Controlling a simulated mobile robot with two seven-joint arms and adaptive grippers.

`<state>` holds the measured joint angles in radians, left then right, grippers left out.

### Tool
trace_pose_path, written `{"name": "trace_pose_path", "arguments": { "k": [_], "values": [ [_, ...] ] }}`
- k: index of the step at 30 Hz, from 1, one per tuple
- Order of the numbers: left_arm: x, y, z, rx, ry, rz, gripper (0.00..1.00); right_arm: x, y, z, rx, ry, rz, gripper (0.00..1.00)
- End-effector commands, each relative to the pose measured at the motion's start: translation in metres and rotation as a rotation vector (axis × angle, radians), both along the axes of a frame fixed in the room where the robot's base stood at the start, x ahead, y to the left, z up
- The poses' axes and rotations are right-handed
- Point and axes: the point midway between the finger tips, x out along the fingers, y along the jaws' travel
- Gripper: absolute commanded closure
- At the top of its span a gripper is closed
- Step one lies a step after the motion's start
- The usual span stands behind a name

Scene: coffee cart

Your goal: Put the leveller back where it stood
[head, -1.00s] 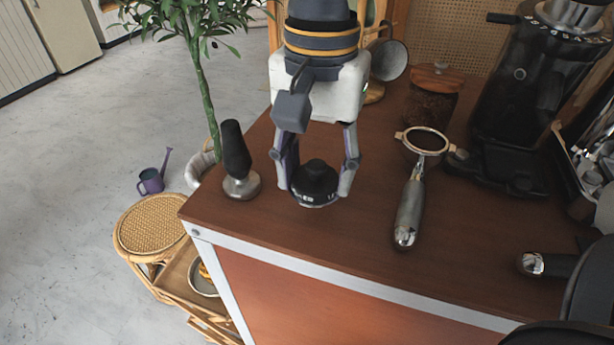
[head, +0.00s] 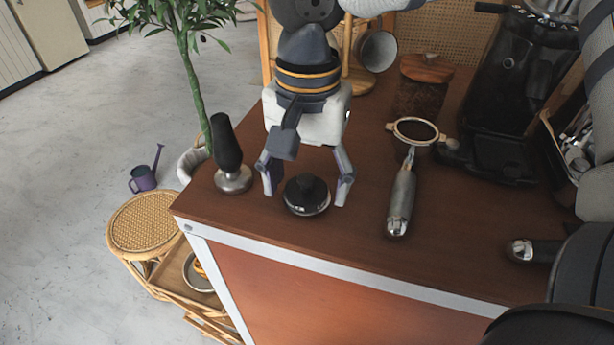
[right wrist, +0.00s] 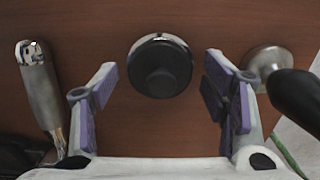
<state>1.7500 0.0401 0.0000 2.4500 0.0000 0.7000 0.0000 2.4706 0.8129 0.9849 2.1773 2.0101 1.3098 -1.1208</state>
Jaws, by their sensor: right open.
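The leveller (head: 307,195), a round black puck with a knob and a shiny rim, stands on the wooden cart top near its front edge. It also shows in the right wrist view (right wrist: 160,66). My right gripper (head: 307,197) is open above and behind it, one finger to each side with gaps between. In the right wrist view the purple-padded fingers (right wrist: 160,84) stand apart and the leveller is just beyond the tips, untouched. My left gripper is not in view.
A tamper (head: 230,155) with a black handle stands just left of the leveller. A portafilter (head: 402,190) lies to the right, with the grinder (head: 510,95) behind it. A wood-lidded jar (head: 422,88) stands at the back. Bare top lies between leveller and portafilter.

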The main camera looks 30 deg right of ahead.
Motion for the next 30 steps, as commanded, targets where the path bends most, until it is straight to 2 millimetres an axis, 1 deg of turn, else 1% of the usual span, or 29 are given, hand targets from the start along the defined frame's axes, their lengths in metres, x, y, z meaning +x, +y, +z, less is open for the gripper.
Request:
{"name": "trace_pose_path", "arguments": {
  "k": [2,5,12,16,18,21,30],
  "values": [
    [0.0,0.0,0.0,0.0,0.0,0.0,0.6,0.0,0.0,0.003,0.001,-0.001,0.0,0.32],
    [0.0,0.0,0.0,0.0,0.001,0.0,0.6,0.001,0.0,0.018,0.0,-0.005,-0.001,0.32],
    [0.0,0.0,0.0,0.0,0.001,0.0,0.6,0.001,0.0,0.084,0.0,-0.005,-0.001,0.32],
    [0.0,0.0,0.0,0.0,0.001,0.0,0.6,0.0,0.0,0.11,0.001,-0.003,-0.001,0.32],
    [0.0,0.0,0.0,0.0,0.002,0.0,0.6,0.0,0.0,0.118,0.0,-0.001,0.001,0.32],
    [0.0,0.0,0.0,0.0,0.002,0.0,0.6,-0.001,0.0,0.123,0.0,0.001,0.002,0.32],
    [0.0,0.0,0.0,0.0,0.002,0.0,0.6,-0.001,-0.001,0.124,0.0,0.001,0.001,0.32]
  ]
}}
